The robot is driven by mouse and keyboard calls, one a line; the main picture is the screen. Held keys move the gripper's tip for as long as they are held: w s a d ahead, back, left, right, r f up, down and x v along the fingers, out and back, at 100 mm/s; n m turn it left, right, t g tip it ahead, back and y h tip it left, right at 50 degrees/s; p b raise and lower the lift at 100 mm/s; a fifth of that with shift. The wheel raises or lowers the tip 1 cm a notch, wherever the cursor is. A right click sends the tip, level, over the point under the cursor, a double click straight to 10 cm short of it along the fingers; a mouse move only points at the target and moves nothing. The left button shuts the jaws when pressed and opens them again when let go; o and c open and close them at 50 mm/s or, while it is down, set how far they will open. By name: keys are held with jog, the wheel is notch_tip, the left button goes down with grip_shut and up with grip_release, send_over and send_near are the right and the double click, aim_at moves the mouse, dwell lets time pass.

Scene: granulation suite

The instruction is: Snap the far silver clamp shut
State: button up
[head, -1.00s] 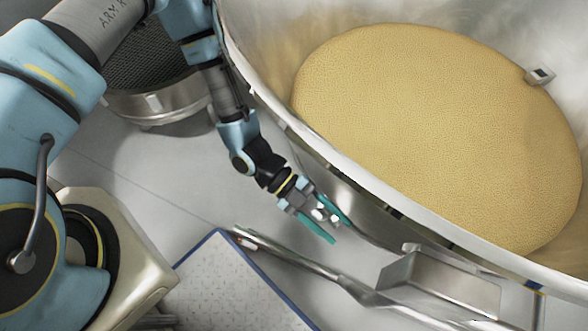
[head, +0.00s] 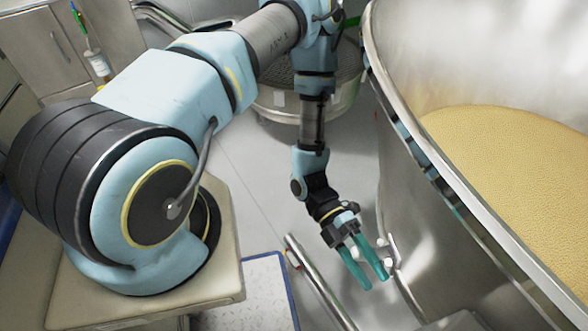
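The big steel vessel (head: 412,190) fills the right side of the head view. A small silver fitting (head: 393,247), which looks like a clamp, sits low on its outer wall. Pale rounded parts show beside it, and I cannot tell if they belong to the clamp. My gripper (head: 376,281) points down at the vessel's side. Its two teal fingers are apart, with a gap between them and nothing clearly held. The fingers are just left of the fitting and partly overlap it. I cannot tell whether they touch it, or whether it is open or shut.
Tan granules (head: 510,175) fill the vessel. A metal rail (head: 318,283) rises below my gripper, beside a blue-edged patterned step (head: 265,285). A round mesh-topped container (head: 345,95) stands behind my arm. Cabinets (head: 55,45) stand at upper left. Grey floor is clear between.

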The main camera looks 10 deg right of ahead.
notch_tip(320, 180, down, 6)
jog(key=d+m+g+b, duration=0.1)
jog(key=m+g+b, duration=0.4)
jog(key=m+b, duration=0.75)
jog(key=r+v, duration=0.1)
jog(key=v, duration=0.9)
jog(key=w+a+r+m+t+y+p, duration=0.1)
jog(key=w+a+r+m+t+p, duration=0.3)
jog(key=r, duration=0.6)
jog(key=w+a+r+m+t+y+p, duration=0.2)
jog(key=w+a+r+m+t+p, duration=0.2)
jog(key=w+a+r+t+p, duration=0.3)
jog(key=w+a+r+p, duration=0.1)
jog(key=w+r+p, duration=0.1)
jog(key=w+r, duration=0.1)
jog(key=shift+w+r+m+y, duration=0.3)
jog(key=shift+r+m, duration=0.05)
jog(key=shift+r, duration=0.4)
